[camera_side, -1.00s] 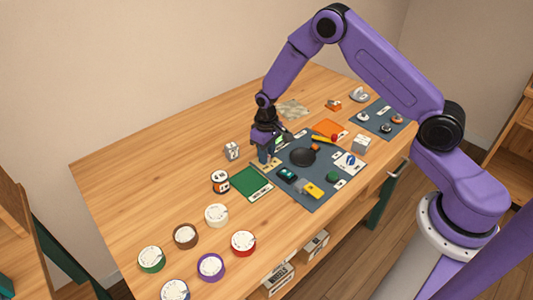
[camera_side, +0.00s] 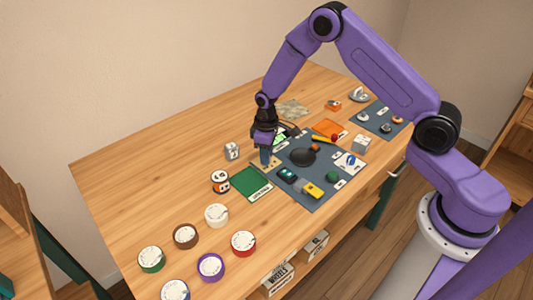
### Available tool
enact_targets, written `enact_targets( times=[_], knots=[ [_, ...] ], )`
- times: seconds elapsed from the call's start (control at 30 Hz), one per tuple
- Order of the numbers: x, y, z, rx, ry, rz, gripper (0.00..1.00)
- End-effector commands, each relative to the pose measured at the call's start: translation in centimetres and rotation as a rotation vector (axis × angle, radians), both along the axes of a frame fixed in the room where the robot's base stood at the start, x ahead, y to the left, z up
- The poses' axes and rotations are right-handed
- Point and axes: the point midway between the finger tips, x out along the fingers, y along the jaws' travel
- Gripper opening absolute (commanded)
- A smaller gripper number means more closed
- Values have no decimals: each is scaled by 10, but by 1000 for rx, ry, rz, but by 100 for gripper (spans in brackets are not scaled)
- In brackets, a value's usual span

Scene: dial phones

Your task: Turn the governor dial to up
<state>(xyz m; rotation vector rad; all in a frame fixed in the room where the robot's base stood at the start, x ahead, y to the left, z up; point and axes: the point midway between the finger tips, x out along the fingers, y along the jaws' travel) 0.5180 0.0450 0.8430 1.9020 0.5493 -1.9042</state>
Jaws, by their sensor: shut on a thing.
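My gripper (camera_side: 266,162) points down at the left edge of the blue-grey mat (camera_side: 315,192), low over the work. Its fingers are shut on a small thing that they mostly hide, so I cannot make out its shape. A white card with a blue dial-like mark (camera_side: 350,161) lies on the right of the mat, apart from the gripper. A green knob (camera_side: 333,176) sits below it. The labels are too small to read, so I cannot tell which thing is the governor dial or where its pointer stands.
A black round pan-like thing (camera_side: 302,157), a yellow block (camera_side: 312,191) and a dark block (camera_side: 287,174) crowd the mat. A green sheet (camera_side: 250,183) lies close left of it. Several white-topped round pieces stand front left. The back left tabletop (camera_side: 160,155) is clear.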

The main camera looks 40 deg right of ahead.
Motion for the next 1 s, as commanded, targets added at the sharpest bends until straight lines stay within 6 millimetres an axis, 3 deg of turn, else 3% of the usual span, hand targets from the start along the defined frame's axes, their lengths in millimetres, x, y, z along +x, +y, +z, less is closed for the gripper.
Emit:
enact_targets(
  times=[0.17,0.2,0.23,0.27,0.67,1.0],
  knots=[
    [2,1,1,1,-5,0,0],
    [2,1,1,1,-5,0,40],
    [2,1,1,1,-5,0,50],
    [1,1,1,1,-5,0,53],
    [1,1,7,1,-4,-1,53],
    [1,1,67,2,-7,-1,53]
  ],
)
